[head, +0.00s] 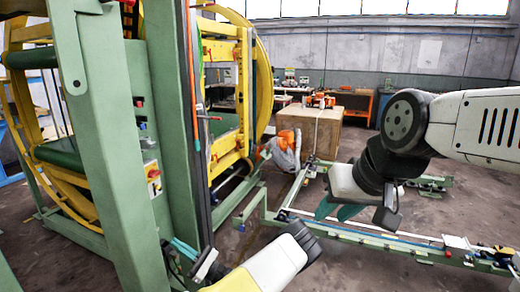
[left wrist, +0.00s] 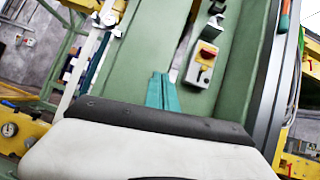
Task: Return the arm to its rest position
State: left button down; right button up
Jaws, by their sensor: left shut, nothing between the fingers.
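My left gripper (head: 183,248) is low in the head view, left of centre, in front of the green machine frame. Its teal fingers are together and empty. In the left wrist view its closed fingers (left wrist: 162,92) point at a green panel with a grey switch box (left wrist: 203,62) just to their right. I cannot tell whether they touch the panel. My right gripper (head: 338,211) hangs from the arm on the right, over the floor near a green rail. Its two teal fingers look apart, with nothing seen between them.
The green machine post (head: 100,130) and yellow ring (head: 262,85) fill the left side. A low green rail (head: 370,238) runs across the floor at right. A wooden crate (head: 322,135) stands behind. Bare floor (head: 350,275) lies at the front right.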

pick_arm(q)
jog(key=s+a+r+n+g+h, duration=0.3)
jog(key=s+r+n+g+h, duration=0.2)
jog(key=s+n+g+h, duration=0.45)
jog(key=s+d+r+n+t+h, duration=0.3)
jog(key=s+d+r+h, duration=0.1)
jog(key=r, duration=0.4)
jog(key=s+d+r+n+t+h, duration=0.3)
jog(key=s+d+r+h, duration=0.1)
jog(key=d+r+h, duration=0.2)
jog(key=s+d+r+n+t+h, duration=0.3)
jog(key=s+d+r+h, duration=0.2)
jog(key=r, duration=0.6)
jog(key=shift+d+h, duration=0.35)
jog(key=shift+h, duration=0.4)
jog(key=shift+r, duration=0.1)
